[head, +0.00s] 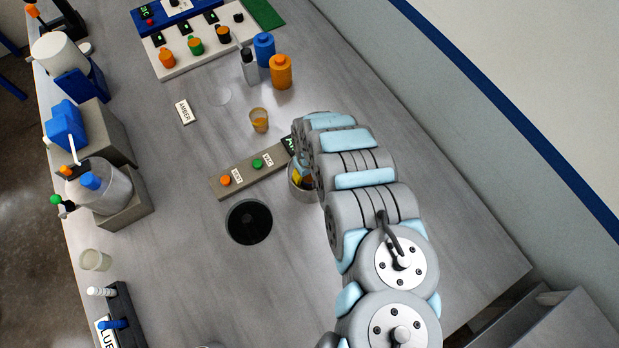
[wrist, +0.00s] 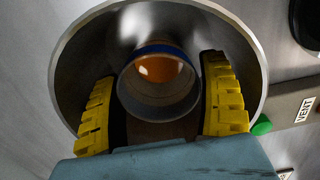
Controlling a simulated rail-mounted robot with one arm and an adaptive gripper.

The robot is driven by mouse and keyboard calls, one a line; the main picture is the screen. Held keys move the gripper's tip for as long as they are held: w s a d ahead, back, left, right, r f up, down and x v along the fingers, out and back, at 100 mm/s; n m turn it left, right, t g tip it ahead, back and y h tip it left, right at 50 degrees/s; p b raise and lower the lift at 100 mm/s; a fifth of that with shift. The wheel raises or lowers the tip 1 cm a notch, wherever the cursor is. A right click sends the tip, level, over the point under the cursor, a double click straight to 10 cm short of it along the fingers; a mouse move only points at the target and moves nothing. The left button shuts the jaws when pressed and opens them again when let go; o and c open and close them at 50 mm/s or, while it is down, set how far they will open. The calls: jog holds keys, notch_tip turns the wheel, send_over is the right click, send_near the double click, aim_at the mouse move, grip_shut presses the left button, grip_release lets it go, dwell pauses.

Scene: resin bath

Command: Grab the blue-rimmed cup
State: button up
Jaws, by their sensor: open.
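The blue-rimmed cup (wrist: 158,100) stands inside a round metal pot (wrist: 75,75) in the wrist view. It is clear, with a blue band on its rim and something amber inside. My gripper (wrist: 160,72) is open, with one yellow finger on each side of the cup. Small gaps seem to show beside the cup; I cannot tell whether either finger touches it. In the head view the metal pot (head: 301,190) is mostly hidden by my arm, and the cup in it cannot be seen.
A control strip (head: 240,175) with orange and green buttons lies beside the pot. A dark round opening (head: 248,222) is nearby. Another cup with amber contents (head: 260,120) stands behind the strip. Orange (head: 281,72) and blue (head: 264,50) bottles stand farther back.

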jog(key=shift+f, duration=0.25)
jog(key=shift+c, duration=0.3)
jog(key=c, duration=0.7)
